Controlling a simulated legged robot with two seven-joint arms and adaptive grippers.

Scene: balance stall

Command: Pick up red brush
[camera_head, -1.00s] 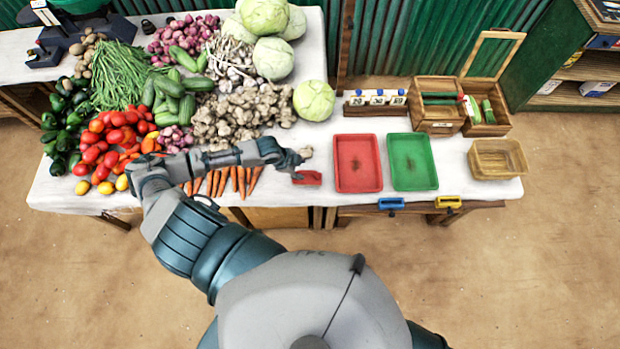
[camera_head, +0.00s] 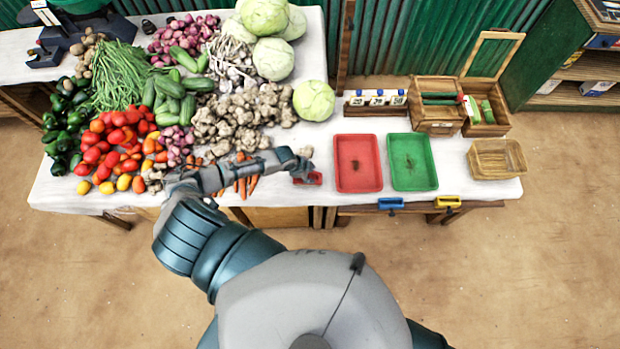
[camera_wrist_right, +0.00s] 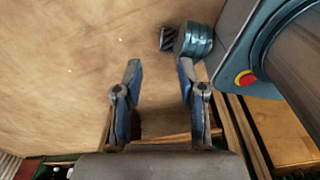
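A small red object (camera_head: 316,179), which looks like the red brush, is at the table's front edge, left of the red tray. My left gripper (camera_head: 303,174) is right at it and covers its left part. Contact between the fingers and the brush is too small to make out, and so is how far the fingers are apart. My right gripper (camera_wrist_right: 160,68) shows in the right wrist view with its two fingers apart and nothing between them. It is away from the brush.
A red tray (camera_head: 358,186) and a green tray (camera_head: 411,186) stand right of my left gripper. Blue (camera_head: 390,203) and yellow (camera_head: 448,201) objects are at the front edge. Carrots and piled vegetables lie left, with a cabbage (camera_head: 314,100) behind. The table is bare around the wooden box (camera_head: 497,173).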

